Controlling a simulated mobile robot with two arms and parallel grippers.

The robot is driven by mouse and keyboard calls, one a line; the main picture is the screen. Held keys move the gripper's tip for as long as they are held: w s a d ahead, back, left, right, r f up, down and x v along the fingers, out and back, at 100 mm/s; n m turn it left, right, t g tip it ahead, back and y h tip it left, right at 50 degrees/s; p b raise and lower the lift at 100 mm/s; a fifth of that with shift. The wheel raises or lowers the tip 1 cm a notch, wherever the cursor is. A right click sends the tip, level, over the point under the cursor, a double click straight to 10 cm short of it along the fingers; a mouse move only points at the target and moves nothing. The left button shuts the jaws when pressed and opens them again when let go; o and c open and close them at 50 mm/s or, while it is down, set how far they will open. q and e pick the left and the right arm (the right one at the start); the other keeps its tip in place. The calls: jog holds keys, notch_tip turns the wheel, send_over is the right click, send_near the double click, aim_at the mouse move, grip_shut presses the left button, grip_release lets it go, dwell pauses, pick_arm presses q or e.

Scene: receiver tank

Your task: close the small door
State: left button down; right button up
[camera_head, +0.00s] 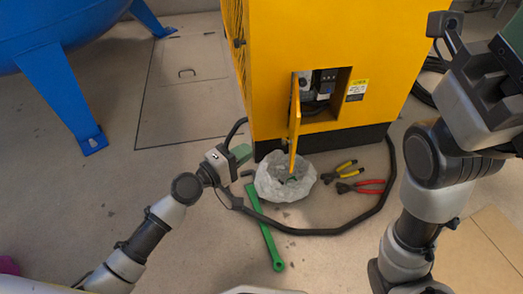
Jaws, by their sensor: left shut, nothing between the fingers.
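The small door (294,122) is a narrow yellow panel on the front of the yellow cabinet (310,38). It stands open, swung out towards me and seen almost edge-on at the left side of its opening (322,90). Dark and grey parts show inside the opening. My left gripper (241,154) is shut and empty, left of the door and apart from it, near the cabinet's lower left corner. My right gripper (512,42) is at the upper right edge, partly cut off, well away from the door; its finger state is unclear.
A whitish bag (285,178) lies on the floor below the door. Yellow-handled (340,171) and red-handled (362,187) tools lie right of it. A green bar (266,232) and a black hose (330,231) lie in front. A blue tank (50,30) stands at left.

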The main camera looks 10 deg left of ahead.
pick_arm(q)
jog(key=s+d+b+x, duration=0.1)
jog(key=s+d+x, duration=0.1)
jog(key=x, duration=0.9)
jog(key=shift+w+d+b, duration=0.3)
jog(key=shift+d+b, duration=0.05)
